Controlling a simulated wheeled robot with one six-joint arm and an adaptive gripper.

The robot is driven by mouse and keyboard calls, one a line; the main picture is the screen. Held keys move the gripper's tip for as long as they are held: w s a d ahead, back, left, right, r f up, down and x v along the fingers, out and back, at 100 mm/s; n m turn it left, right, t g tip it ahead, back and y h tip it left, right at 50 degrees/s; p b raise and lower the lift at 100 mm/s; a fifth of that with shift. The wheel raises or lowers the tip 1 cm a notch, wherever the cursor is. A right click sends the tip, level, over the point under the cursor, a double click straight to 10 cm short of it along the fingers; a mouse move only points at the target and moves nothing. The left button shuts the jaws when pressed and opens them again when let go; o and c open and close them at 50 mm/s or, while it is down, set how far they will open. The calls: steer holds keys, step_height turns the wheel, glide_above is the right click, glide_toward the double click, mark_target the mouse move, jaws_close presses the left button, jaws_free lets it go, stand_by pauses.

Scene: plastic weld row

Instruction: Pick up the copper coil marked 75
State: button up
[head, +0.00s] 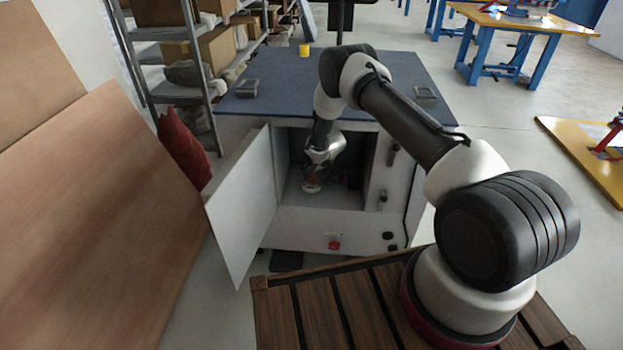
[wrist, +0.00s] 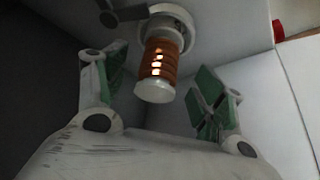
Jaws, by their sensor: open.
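The copper coil (wrist: 160,62) shows in the wrist view as an orange-brown ribbed winding between a white end cap and a wider white round base. No number is readable on it. My gripper (wrist: 162,88) is open, with green-padded fingers to the left and right of the coil. The coil lies in the gap between them, and I see no clear contact. In the head view my gripper (head: 314,178) reaches into the open cabinet (head: 290,232), close to its floor, and largely hides the coil there.
The cabinet's grey door (head: 240,208) stands open to the left. Inside walls bound the gripper closely. A dark bar (wrist: 122,15) sits beside the coil's base. On the blue cabinet top are a yellow cup (head: 304,50) and grey trays (head: 248,88). A red button (head: 334,245) is on the front.

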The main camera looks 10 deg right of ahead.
mark_target(312, 182)
steer(key=x, duration=0.5)
steer(key=shift+w, duration=0.15)
steer(key=c, duration=1.2)
steer(key=shift+c, duration=1)
steer(key=shift+r, duration=0.15)
